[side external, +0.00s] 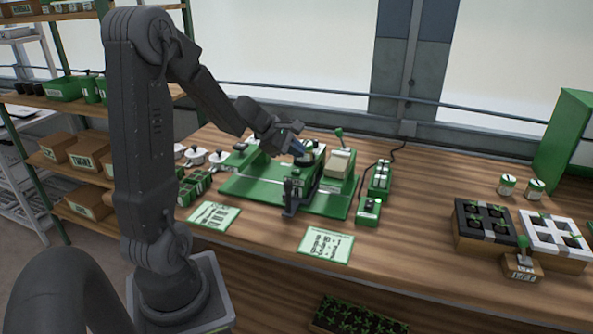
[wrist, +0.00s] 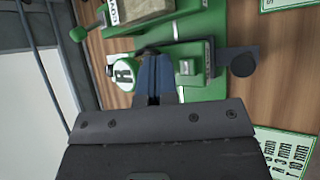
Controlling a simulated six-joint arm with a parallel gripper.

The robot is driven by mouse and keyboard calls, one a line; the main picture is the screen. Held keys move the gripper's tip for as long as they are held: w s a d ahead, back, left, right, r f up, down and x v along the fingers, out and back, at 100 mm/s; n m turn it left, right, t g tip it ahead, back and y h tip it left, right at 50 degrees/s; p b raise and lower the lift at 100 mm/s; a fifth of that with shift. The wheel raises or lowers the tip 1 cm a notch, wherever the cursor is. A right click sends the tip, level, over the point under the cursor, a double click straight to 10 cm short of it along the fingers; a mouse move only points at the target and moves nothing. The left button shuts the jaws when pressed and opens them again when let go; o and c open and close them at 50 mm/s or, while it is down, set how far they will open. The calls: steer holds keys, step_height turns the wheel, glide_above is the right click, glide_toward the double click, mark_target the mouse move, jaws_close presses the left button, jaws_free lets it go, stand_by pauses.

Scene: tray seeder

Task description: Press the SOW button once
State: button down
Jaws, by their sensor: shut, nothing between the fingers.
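The green tray seeder (side external: 240,188) sits on the wooden bench, with a cream block (side external: 339,163) at its right. My gripper (side external: 301,153) is above the middle of the seeder, fingers pointing down. In the wrist view my gripper (wrist: 154,72) has its blue-grey fingers together and empty. A round green-and-white lettered disc (wrist: 125,75) lies just left of the fingertips, and a small green box with a pale square top (wrist: 188,68) is at their right. I cannot read a SOW label, so I cannot tell which part is the SOW button or whether the fingers touch anything.
A small green control box (side external: 368,211) stands right of the seeder. Instruction cards (side external: 325,246) lie along the front. A dark tray (side external: 484,224), a white tray (side external: 556,236) and a lever box (side external: 523,264) stand at the right. Bench between is clear.

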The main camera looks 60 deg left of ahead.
mark_target(296, 171)
steer(key=shift+f, duration=1.2)
steer(key=shift+f, duration=0.1)
stand_by(1.1)
steer(key=shift+f, duration=0.3)
steer(key=shift+f, duration=0.5)
stand_by(0.7)
steer(key=shift+r, duration=0.9)
steer(key=shift+r, duration=2.55)
